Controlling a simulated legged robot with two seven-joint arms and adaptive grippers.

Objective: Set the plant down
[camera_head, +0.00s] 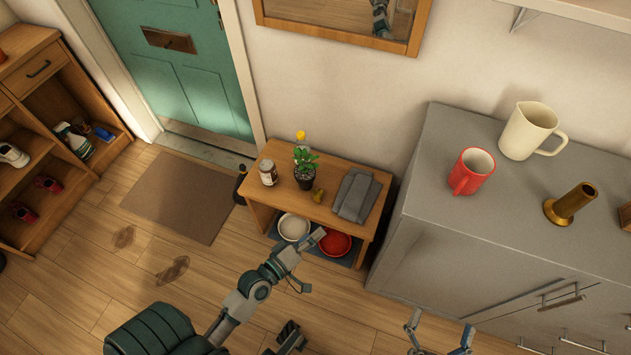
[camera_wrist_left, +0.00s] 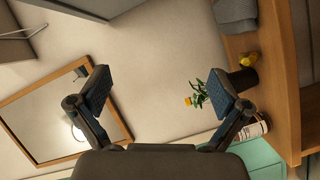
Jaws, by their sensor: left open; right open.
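The plant (camera_head: 306,158), with green leaves and a dark pot (camera_head: 305,181), stands upright on the top of a wooden bench (camera_head: 283,152). It also shows in the left wrist view, its leaves (camera_wrist_left: 202,96) and pot (camera_wrist_left: 243,81) lying sideways in the picture, beyond the right finger. My left gripper (camera_head: 312,262) is open and empty, in front of the bench and apart from the plant. Its spread fingers also show in the left wrist view (camera_wrist_left: 158,92). My right gripper (camera_head: 440,328) is open and empty at the bottom of the head view, in front of the grey cabinet.
On the bench are a labelled jar (camera_head: 268,172), a small yellow object (camera_head: 318,195) and folded grey cloth (camera_head: 356,195). White (camera_head: 293,226) and red (camera_head: 335,242) bowls sit below. The grey cabinet (camera_head: 440,195) at right holds a red mug (camera_head: 472,171) and cream pitcher (camera_head: 528,131).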

